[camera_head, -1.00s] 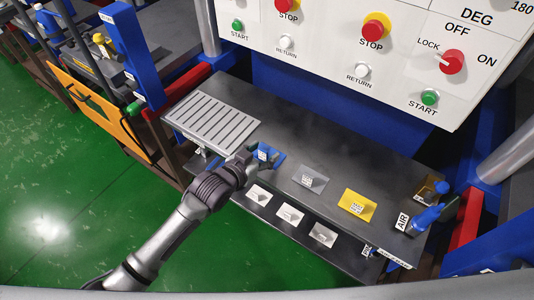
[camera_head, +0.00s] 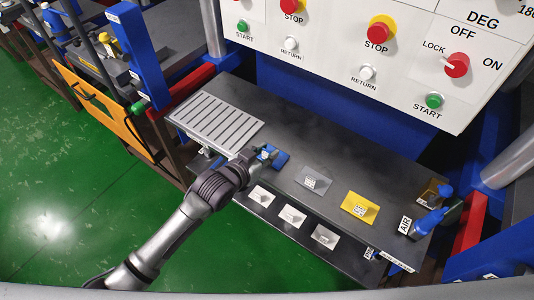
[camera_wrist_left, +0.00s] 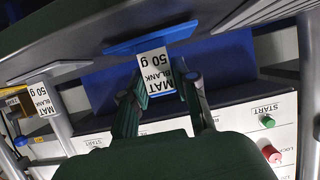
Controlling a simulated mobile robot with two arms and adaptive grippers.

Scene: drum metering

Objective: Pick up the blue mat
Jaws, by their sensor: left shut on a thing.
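The blue mat (camera_head: 280,158) is on the dark bench, just right of the slotted plate. In the left wrist view the blue mat (camera_wrist_left: 180,34) shows a raised tab with a white label (camera_wrist_left: 155,68) reading "MAT BLANK 50 g". My left gripper (camera_head: 264,153) is at the mat's left side and covers part of it. In the wrist view the left gripper's fingers (camera_wrist_left: 162,85) stand on both sides of the tab, shut on it. I cannot tell whether the mat is clear of the bench. My right gripper is not in view.
A grey mat (camera_head: 319,174) and a yellow mat (camera_head: 361,213) lie right of the blue one. Several white labelled pieces (camera_head: 293,216) sit along the front ledge. The slotted plate (camera_head: 220,120) is to the left. The control panel (camera_head: 350,50) rises behind.

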